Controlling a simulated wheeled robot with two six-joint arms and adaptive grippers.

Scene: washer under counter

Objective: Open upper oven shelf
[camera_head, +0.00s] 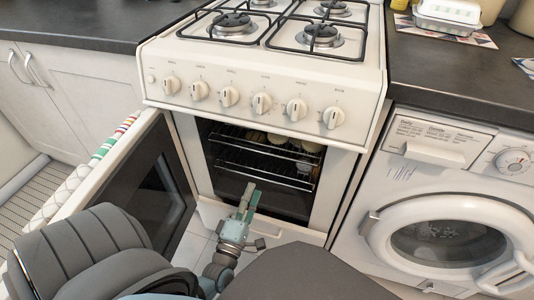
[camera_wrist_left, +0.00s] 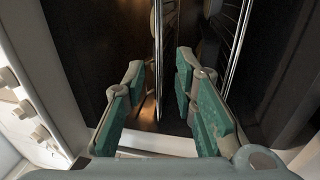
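The white oven's cavity is open and holds two wire shelves. The upper oven shelf (camera_head: 270,148) carries some pale round items, and the lower shelf (camera_head: 265,177) is below it. My left gripper (camera_head: 249,190) is in front of the opening, low in the head view. In the left wrist view my left gripper (camera_wrist_left: 160,80) is open and empty, with green pads apart. The upper shelf's front bar (camera_wrist_left: 158,50) shows between its fingers; no contact can be seen. The lower shelf's bar (camera_wrist_left: 238,50) is right of the fingers. My right gripper is not in view.
The oven door (camera_head: 150,185) stands open to the left, with a striped towel (camera_head: 108,148) along its edge. The stove knobs (camera_head: 262,103) project above the opening. A washing machine (camera_head: 440,225) stands right. Clear floor shows in front of the oven.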

